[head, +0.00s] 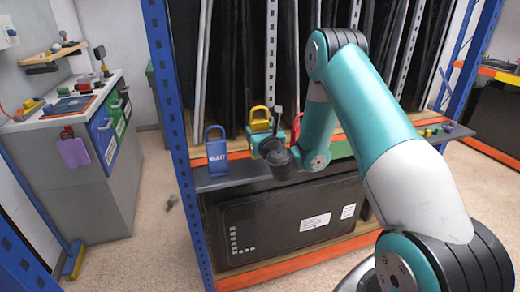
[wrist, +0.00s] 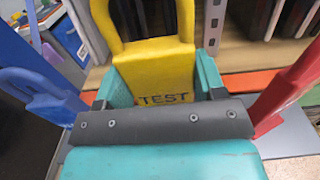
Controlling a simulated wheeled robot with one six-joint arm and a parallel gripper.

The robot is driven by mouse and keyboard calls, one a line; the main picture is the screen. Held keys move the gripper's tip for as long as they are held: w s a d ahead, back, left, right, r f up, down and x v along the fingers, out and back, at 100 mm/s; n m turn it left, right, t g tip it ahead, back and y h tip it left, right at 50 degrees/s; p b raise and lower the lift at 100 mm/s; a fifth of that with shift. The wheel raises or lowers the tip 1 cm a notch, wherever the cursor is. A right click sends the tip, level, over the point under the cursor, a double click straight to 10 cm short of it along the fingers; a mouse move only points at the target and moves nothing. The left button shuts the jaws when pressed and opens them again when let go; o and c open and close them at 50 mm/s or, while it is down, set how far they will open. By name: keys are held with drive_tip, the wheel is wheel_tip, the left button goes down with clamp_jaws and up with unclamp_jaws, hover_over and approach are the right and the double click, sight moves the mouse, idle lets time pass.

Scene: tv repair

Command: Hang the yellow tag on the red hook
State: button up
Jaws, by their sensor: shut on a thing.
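The yellow tag (wrist: 155,65) has a loop handle and the word TEST on its face. My gripper (wrist: 163,84) is shut on it, with one teal finger at each side. In the head view the tag's loop (head: 260,112) shows above my gripper (head: 262,140), at the front of the shelf rack. I cannot tell whether its lower edge touches the ledge. A small red piece (head: 67,132) on the grey cabinet's side, above a hanging purple tag (head: 74,152), may be the red hook; it is too small to be sure.
A blue WAIT tag (head: 217,158) stands on the dark ledge (head: 240,178) left of my gripper. A red tag (wrist: 285,90) stands close on its right. A blue rack post (head: 168,100) rises between the ledge and the grey cabinet (head: 90,200). Floor between them is mostly clear.

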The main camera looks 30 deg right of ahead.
drive_tip(key=shift+f+b, duration=1.45)
drive_tip(key=shift+f, duration=0.25)
drive_tip(key=shift+f, duration=0.1)
drive_tip(key=shift+f, duration=0.2)
drive_tip(key=o, duration=0.9)
drive_tip(key=shift+c, duration=0.2)
drive_tip(key=shift+r, duration=0.1)
